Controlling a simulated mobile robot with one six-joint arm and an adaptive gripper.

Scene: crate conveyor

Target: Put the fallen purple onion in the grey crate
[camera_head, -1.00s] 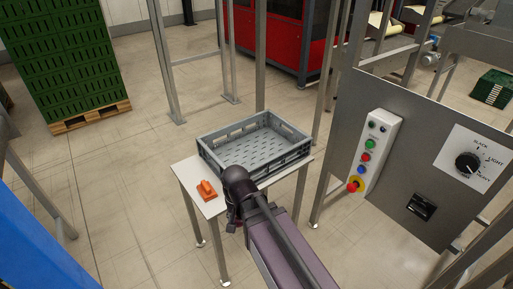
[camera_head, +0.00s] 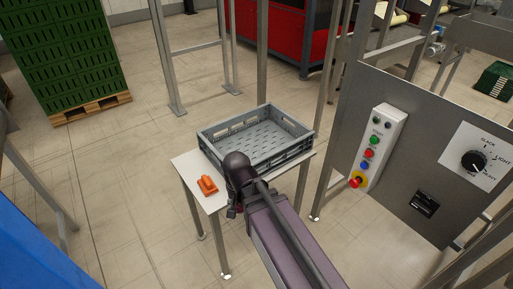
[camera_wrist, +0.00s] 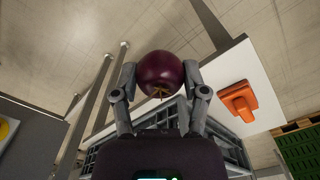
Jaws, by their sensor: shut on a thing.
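The purple onion (camera_wrist: 162,72) is between the two fingers of my gripper (camera_wrist: 160,75) in the wrist view, held on both sides. In the head view my arm's wrist hides the onion and most of the gripper. The grey crate (camera_head: 284,160) is an open, slotted box on a small table, and the part of its floor that shows is empty. In the head view my arm's end is at the crate's near side, overlapping its lower edge. In the wrist view part of the crate (camera_wrist: 98,153) shows behind the gripper.
The white table (camera_head: 190,166) carries an orange object (camera_head: 207,185) left of my arm. A metal control panel (camera_head: 425,165) with buttons stands at the right. Green crates (camera_head: 68,55) are stacked on a pallet at the upper left.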

